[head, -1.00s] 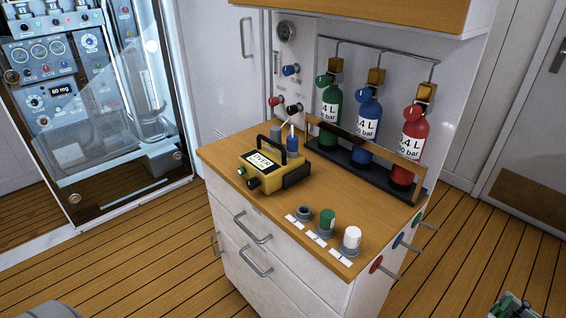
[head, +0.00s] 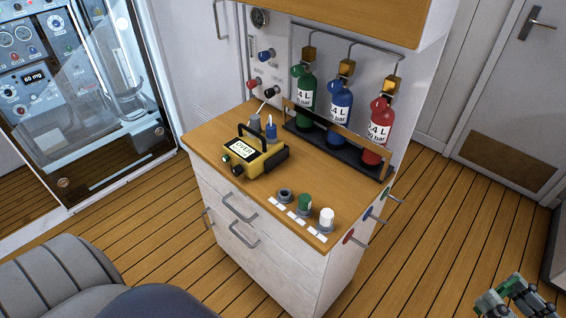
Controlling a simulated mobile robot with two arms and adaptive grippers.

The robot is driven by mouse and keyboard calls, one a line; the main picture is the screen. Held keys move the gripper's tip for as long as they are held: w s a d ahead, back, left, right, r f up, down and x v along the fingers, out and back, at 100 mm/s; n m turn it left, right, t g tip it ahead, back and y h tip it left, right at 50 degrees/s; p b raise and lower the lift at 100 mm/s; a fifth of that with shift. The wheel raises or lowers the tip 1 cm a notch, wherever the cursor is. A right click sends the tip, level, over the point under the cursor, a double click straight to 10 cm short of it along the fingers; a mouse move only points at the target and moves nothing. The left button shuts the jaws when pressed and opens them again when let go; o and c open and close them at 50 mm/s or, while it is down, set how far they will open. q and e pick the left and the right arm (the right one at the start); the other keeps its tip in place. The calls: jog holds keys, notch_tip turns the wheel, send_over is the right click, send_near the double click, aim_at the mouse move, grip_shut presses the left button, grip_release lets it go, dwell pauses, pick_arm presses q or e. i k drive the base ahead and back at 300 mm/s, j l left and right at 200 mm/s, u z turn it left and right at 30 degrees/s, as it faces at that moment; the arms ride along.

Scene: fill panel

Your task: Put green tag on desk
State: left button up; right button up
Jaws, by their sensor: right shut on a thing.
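The desk is the wooden top (head: 218,131) of a white drawer cabinet, in the middle of the head view. My right gripper (head: 518,296) is at the lower right corner, well apart from the desk. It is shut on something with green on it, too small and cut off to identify. My left gripper is out of view.
A yellow device (head: 255,157) and green (head: 305,203) and white (head: 326,218) knobs stand on the desk. Green, blue and red bottles (head: 339,112) line its back. A grey padded seat (head: 60,280) is at the lower left. The plank floor (head: 430,240) right of the cabinet is clear.

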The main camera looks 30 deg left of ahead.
aim_at(222, 136)
jog(key=j+z, duration=0.4)
jog(key=j, duration=0.35)
jog(key=j+z, duration=0.4)
jog(key=j, duration=0.35)
jog(key=k+j, duration=0.1)
jog(key=j, duration=0.4)
jog(key=k+j, duration=0.1)
jog(key=j, duration=0.4)
jog(key=j+z, duration=0.1)
jog(key=j, duration=0.4)
jog(key=k+j, duration=0.2)
jog(key=j, duration=0.25)
jog(key=k+j, duration=0.1)
jog(key=j, duration=0.4)
jog(key=k+j+z, duration=0.1)
jog(key=j, duration=0.4)
jog(key=k+j, duration=0.1)
jog(key=j, duration=0.35)
jog(key=k+j, duration=0.15)
jog(key=j, duration=0.35)
